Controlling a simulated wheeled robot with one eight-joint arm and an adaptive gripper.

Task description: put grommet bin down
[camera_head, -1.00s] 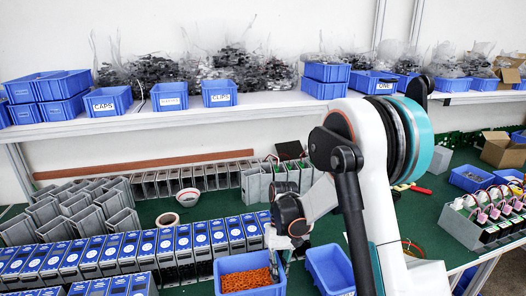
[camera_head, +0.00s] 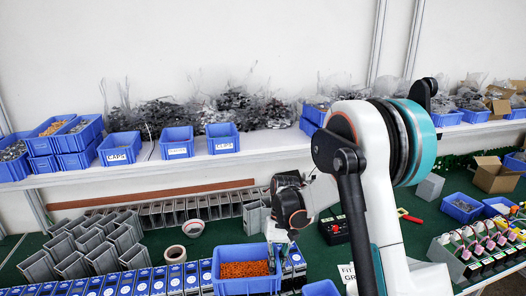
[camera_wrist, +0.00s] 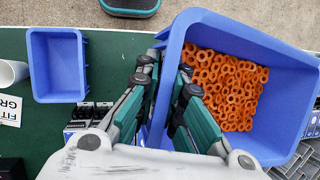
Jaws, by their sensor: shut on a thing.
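The grommet bin is a blue bin (camera_head: 247,286) of small orange rings, at the bottom centre of the head view. In the wrist view it (camera_wrist: 287,95) fills the right side, and the orange grommets (camera_wrist: 222,88) lie in its left part. My gripper (camera_wrist: 166,78) is shut on the bin's near side wall, one finger outside and one inside.
An empty blue bin (camera_wrist: 58,66) stands on the green table (camera_wrist: 110,58) to the left in the wrist view. Blue-faced units (camera_head: 160,280) line the table's front. A shelf (camera_head: 270,142) with labelled bins runs above.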

